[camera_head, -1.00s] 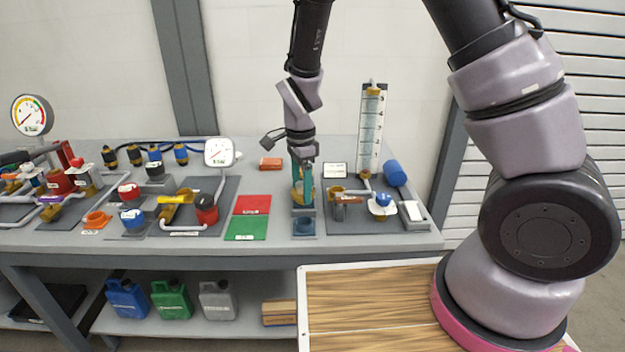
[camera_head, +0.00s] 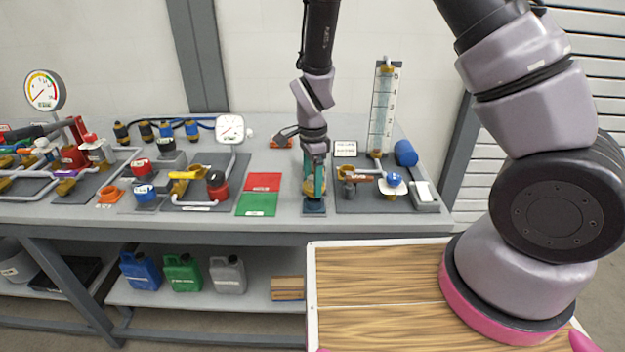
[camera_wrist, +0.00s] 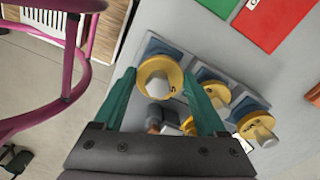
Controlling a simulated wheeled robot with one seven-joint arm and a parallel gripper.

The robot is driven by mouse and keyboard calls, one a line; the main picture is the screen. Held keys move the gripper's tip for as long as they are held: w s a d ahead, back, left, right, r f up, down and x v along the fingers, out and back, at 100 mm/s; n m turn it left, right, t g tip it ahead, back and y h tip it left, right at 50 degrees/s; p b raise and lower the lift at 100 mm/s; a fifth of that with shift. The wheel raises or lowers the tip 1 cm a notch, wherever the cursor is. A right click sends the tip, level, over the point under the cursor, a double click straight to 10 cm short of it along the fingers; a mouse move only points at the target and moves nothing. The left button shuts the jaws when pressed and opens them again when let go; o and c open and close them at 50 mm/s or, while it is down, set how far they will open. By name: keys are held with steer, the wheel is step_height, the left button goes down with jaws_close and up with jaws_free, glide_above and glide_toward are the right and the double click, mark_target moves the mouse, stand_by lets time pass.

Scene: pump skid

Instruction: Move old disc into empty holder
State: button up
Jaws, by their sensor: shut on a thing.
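My gripper (camera_wrist: 160,76) is shut on the old disc (camera_wrist: 172,77), a yellow disc with a pale grey knob. In the wrist view the disc sits between the teal fingertips, over a dark blue square holder (camera_wrist: 158,46). In the head view my gripper (camera_head: 314,196) points straight down, low over the front holder (camera_head: 315,208) on the bench. The fingers hide most of the disc there. I cannot tell whether the disc is fully seated. Two more yellow discs, one in the middle (camera_wrist: 217,94) and one at right (camera_wrist: 257,126), lie beside it in the wrist view.
A red mat (camera_head: 264,182) and a green mat (camera_head: 257,204) lie left of the holder. A plate with pipes, a blue-knobbed valve (camera_head: 393,180) and a tall gauge (camera_head: 384,110) stands close on the right. The bench's front edge is just below the holder.

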steer(key=shift+f, duration=1.75)
stand_by(0.6)
steer(key=o, duration=1.5)
steer(key=shift+r, duration=5.55)
steer(key=d+r+n+t+y, duration=0.1)
steer(key=d+r+n+y, duration=0.1)
steer(key=d+r, duration=0.6)
steer(key=d+r+n+t+y, duration=0.15)
steer(key=d+r, duration=0.25)
steer(key=r, duration=0.8)
steer(key=s+d+r+n+t, duration=0.1)
steer(key=s+d+r+n, duration=0.1)
steer(key=s+d+r, duration=0.1)
steer(key=s+d+r+n+t+h, duration=0.1)
steer(key=s+d+r+n+t, duration=0.1)
steer(key=s+d+r, duration=0.2)
steer(key=s+d+r+n+t, duration=0.1)
steer(key=s+d+r+n, duration=0.1)
steer(key=s+d+r, duration=0.1)
steer(key=shift+s+d+r+n+t+h, duration=0.2)
steer(key=shift+s+d, duration=0.1)
steer(key=shift+s, duration=0.25)
steer(key=shift+s+d+r+n+t+h, duration=0.15)
steer(key=shift+s+d, duration=0.15)
steer(key=shift+s, duration=0.25)
